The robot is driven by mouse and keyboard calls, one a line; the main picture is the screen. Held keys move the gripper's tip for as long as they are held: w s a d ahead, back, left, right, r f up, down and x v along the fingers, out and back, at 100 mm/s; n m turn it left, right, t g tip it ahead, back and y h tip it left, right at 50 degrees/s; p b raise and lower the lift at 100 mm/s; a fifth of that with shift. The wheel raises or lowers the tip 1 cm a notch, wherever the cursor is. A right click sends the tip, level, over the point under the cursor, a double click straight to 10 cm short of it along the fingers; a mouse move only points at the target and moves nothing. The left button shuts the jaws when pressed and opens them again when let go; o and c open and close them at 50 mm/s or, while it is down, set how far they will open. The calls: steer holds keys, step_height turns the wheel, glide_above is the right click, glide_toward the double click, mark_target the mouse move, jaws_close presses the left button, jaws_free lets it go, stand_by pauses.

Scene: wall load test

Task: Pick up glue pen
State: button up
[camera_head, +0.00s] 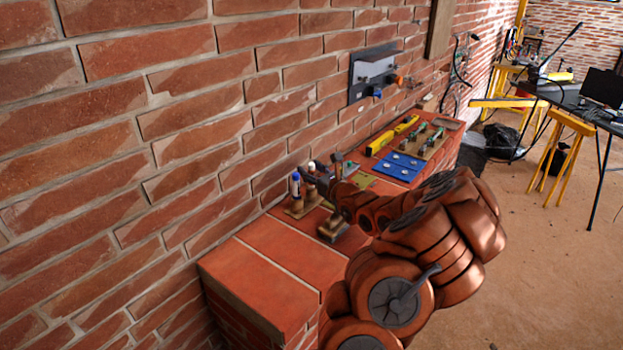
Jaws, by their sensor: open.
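Two small upright items stand in a wooden holder (294,212) on the brick ledge near the wall. One is a white pen-like tube with a blue top (296,186). The other has a pale top (311,167) and is partly hidden by my gripper. I cannot tell for sure which one is the glue pen. My gripper (309,176) is open, at the end of my arm reaching in from the right. Its fingers are close beside these two items, and nothing is seen held. Whether they touch is too small to tell.
A second small wooden block (332,230) stands nearer the front. Farther along the ledge (262,275) lie a blue plate (398,166), a yellow level (380,143) and a tool board (432,143). A grey panel (373,76) is on the wall. The near ledge end is bare.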

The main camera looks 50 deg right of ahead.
jaws_close()
stand_by(0.4)
